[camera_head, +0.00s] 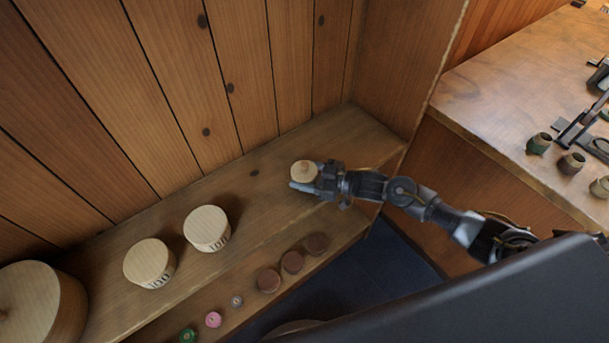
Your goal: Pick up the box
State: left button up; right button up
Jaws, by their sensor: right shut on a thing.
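A small round light-wood box (305,170) with a knob on its lid is at the right part of the wooden shelf. My right gripper (308,178) comes in from the right and is shut on this box, with a finger along its near side. Whether the box touches the shelf I cannot tell. Two larger round wooden boxes with dark lettering, one in the middle (207,229) and one further left (150,263), stand upright on the same shelf, apart from the gripper. My left gripper is not in view.
A big round wooden container (38,303) stands at the lower left. Dark brown discs (292,262) and small coloured spools (213,320) lie on a lower step. A plank wall (170,90) rises behind the shelf. A workbench (500,90) with small pots is at the right.

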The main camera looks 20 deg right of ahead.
jog(key=shift+r, duration=0.45)
notch_tip(320, 180, up, 2)
jog(key=shift+b, duration=0.4)
jog(key=s+d+r+b, duration=0.1)
jog(key=s+d+r, duration=0.1)
jog(key=s+r, duration=0.8)
jog(key=s, duration=0.3)
jog(key=shift+s+d, duration=0.2)
jog(key=shift+s, duration=0.15)
